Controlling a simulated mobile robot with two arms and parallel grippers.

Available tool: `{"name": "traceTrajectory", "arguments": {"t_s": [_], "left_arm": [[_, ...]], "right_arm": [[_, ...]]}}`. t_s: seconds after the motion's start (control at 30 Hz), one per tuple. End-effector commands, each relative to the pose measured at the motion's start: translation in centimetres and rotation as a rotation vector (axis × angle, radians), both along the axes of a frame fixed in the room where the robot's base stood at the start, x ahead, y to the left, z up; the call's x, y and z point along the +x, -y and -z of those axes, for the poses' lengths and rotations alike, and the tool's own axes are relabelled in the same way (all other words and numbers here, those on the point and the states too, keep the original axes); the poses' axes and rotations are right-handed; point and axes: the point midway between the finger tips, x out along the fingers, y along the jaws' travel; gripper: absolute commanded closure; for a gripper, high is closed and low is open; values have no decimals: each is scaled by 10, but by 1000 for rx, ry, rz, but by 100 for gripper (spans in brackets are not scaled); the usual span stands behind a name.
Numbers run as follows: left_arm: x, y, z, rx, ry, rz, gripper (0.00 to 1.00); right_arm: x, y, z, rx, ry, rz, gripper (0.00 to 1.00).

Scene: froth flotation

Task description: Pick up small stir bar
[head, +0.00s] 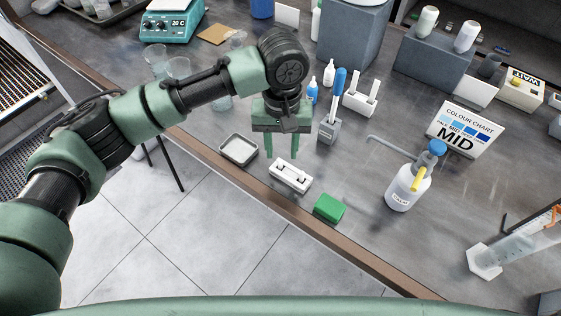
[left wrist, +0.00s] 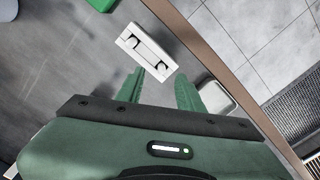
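A small white block (head: 290,176) lies near the bench's front edge, with dark notches and a pale bar-like piece along its top. It also shows in the left wrist view (left wrist: 147,51), just beyond the fingertips. I cannot tell for sure whether the pale piece is the small stir bar. My left gripper (head: 282,155) points down above the bench, just behind the block. Its two green fingers are apart with nothing between them, as the left wrist view also shows (left wrist: 158,88). My right gripper is not in view.
A shallow tray (head: 239,150) sits left of the block and a green block (head: 329,208) to its right. Behind stand a blue-topped dropper in a grey holder (head: 329,130) and a white rack (head: 360,103). A wash bottle (head: 407,190) stands further right.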

Motion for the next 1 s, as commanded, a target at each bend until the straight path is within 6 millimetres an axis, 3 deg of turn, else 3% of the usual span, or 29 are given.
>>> {"name": "traceTrajectory", "arguments": {"t_s": [0.3, 0.53, 0.57, 0.7, 1.0], "left_arm": [[-2, -3, 40, 1, 0, 1, 63], [-2, -3, 42, 0, 1, 2, 63], [-2, -3, 42, 0, 1, 2, 66], [-2, -3, 42, 0, 1, 2, 100], [-2, -3, 42, 0, 2, 2, 100]], "right_arm": [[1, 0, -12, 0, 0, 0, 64], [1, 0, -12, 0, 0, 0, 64], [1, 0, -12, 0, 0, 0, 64], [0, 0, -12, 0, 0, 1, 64], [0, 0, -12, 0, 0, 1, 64]]}}
